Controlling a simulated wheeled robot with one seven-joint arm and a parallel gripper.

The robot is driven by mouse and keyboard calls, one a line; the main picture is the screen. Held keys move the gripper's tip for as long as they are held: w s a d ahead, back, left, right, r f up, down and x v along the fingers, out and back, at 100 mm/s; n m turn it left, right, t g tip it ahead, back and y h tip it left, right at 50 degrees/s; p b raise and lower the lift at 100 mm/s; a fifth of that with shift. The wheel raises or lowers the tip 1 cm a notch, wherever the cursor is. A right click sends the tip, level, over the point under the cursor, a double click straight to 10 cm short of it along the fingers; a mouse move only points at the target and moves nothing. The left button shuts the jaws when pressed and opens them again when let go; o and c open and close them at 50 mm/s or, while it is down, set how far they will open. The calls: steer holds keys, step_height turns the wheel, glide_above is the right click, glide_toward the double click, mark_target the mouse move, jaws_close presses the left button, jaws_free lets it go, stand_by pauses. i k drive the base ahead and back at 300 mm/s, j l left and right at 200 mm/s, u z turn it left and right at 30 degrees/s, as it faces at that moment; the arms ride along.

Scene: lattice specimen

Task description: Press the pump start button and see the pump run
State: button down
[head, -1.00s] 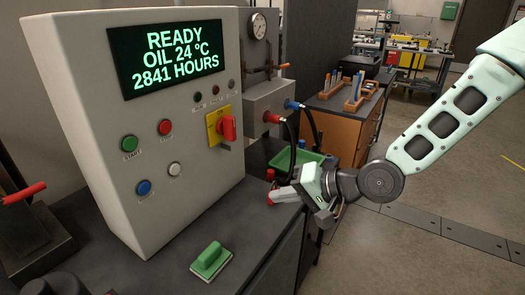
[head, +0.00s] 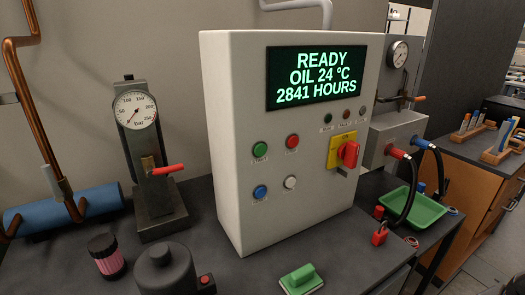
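The grey pump control cabinet (head: 235,130) stands upright on the dark bench in the head view. Its green start button (head: 260,150) is at the left of the panel, with a red button (head: 292,141) to its right. A blue button (head: 260,192) and a white button (head: 290,182) sit below them. The screen (head: 317,77) reads READY, OIL 24 °C, 2841 HOURS. A red rotary switch (head: 349,154) on a yellow plate is at the panel's right. My gripper is not in view.
A pressure gauge stand (head: 152,175) with a red lever is left of the cabinet. A green tray (head: 413,209) and hoses are at right.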

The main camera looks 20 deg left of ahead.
mark_target(260, 150)
steer(key=u, duration=2.2)
steer(key=k+j, duration=0.25)
steer(key=k, duration=0.2)
